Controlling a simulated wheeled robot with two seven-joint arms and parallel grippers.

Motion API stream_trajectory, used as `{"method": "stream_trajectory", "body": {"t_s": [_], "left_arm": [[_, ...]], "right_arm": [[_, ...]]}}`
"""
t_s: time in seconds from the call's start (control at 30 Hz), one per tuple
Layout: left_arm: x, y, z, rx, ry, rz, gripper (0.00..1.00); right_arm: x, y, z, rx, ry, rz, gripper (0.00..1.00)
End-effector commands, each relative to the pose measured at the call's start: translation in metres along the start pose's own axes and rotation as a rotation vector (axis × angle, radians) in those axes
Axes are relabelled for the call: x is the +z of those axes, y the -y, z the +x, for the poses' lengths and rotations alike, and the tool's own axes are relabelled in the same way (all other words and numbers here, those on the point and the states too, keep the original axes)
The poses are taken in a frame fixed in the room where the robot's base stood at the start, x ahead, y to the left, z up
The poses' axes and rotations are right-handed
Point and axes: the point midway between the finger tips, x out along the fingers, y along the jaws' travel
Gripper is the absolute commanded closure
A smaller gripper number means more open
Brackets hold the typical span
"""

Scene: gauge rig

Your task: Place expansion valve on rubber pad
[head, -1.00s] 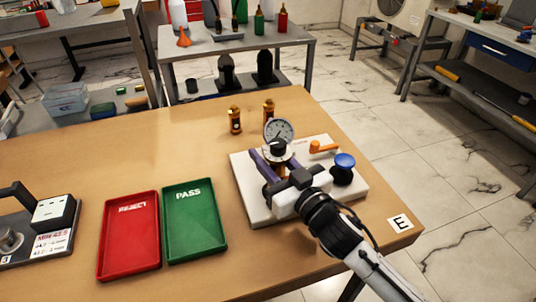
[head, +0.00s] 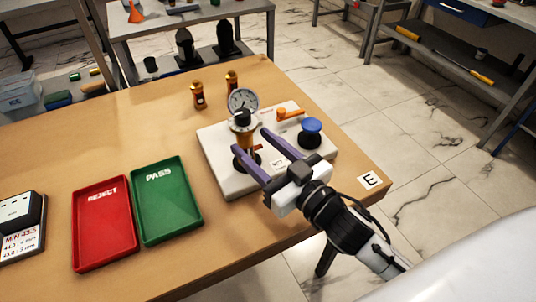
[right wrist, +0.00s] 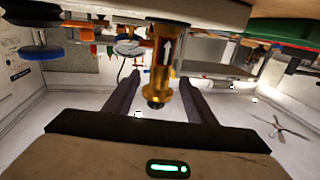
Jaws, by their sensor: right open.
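The expansion valve, brass with a black cap (head: 245,128), stands upright on the white gauge rig (head: 218,178). A dark round pad (head: 239,163) shows at its base, partly hidden by a finger. In the right wrist view the valve (right wrist: 163,62) appears upside down between the fingers, with a white arrow on a dark label. My right gripper (head: 252,141) is open, its purple fingers on either side of the valve. Clear gaps show beside the valve in the wrist view. My left gripper is not in view.
A dial gauge (head: 243,100), an orange lever (head: 289,114) and a blue knob (head: 310,126) are on the rig. Two brass valves (head: 198,96) (head: 231,82) stand behind. Red REJECT (head: 104,225) and green PASS (head: 167,200) trays lie left. The table's left rear is bare.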

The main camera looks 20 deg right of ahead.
Motion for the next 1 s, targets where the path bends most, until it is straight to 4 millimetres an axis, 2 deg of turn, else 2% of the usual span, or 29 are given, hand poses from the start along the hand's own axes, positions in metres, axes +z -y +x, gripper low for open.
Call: {"method": "stream_trajectory", "body": {"t_s": [0.1, 0.3, 1.0], "left_arm": [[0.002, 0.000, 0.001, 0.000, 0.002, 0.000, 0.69], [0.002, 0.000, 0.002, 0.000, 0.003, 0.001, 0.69], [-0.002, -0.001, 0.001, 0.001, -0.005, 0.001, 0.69]], "right_arm": [[0.001, 0.000, -0.019, 0.000, 0.002, 0.000, 0.50], [0.000, 0.000, -0.035, -0.001, -0.001, 0.000, 0.50], [-0.001, 0.000, -0.037, 0.000, -0.001, -0.001, 0.50]]}}
